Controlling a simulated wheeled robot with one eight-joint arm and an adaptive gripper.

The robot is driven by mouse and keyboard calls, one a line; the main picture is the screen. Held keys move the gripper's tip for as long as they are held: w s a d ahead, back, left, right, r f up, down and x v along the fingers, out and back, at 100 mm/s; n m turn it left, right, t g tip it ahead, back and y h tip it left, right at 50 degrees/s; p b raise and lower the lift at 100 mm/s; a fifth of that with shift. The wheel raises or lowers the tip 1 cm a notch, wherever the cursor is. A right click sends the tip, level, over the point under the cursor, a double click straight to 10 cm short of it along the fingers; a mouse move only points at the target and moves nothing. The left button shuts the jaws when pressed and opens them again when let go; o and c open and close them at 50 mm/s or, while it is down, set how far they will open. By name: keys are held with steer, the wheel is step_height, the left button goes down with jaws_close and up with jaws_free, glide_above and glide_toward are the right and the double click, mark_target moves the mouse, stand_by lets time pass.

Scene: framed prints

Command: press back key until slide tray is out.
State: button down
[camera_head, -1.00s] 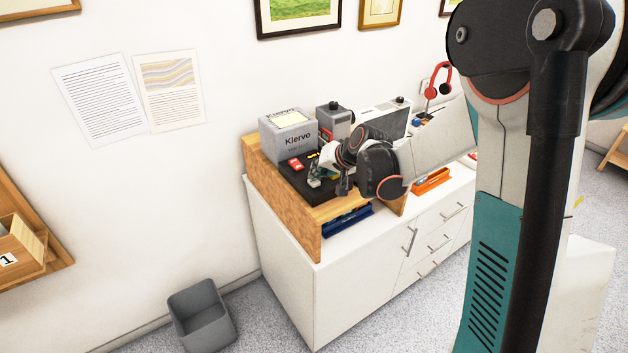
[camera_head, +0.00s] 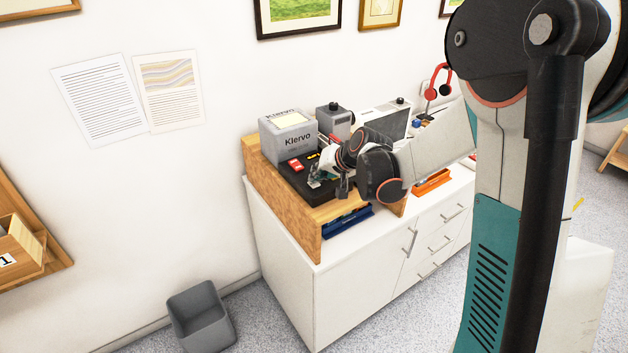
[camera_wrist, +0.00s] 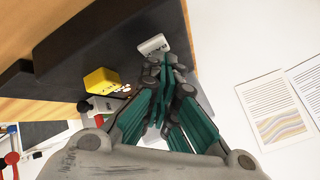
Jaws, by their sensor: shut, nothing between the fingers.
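The grey Klervo projector (camera_head: 290,136) stands on the wooden stand with its black base (camera_head: 290,178) in front. A red key (camera_head: 296,164) and a yellow piece (camera_head: 313,155) show on the base. In the wrist view a pale key with dark lettering (camera_wrist: 152,45) lies just beyond my fingertips; its lettering is too small to read. A yellow block (camera_wrist: 101,80) is left of it. My gripper (camera_wrist: 163,68) is shut and empty, its tips close to the pale key; I cannot tell whether they touch it. No slide tray is clearly distinguishable.
The wooden stand (camera_head: 310,228) sits on a white cabinet (camera_head: 350,292). A blue tray (camera_head: 347,221) and an orange tray (camera_head: 432,181) lie on the cabinet top. A grey bin (camera_head: 201,318) stands on the floor to the left. A red headphone-like item (camera_head: 437,82) is behind my arm.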

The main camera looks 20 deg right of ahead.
steer(key=shift+r, duration=0.15)
steer(key=shift+r+p, duration=0.85)
steer(key=shift+r, duration=0.3)
steer(key=shift+r+p, duration=1.6)
steer(key=shift+r, duration=0.85)
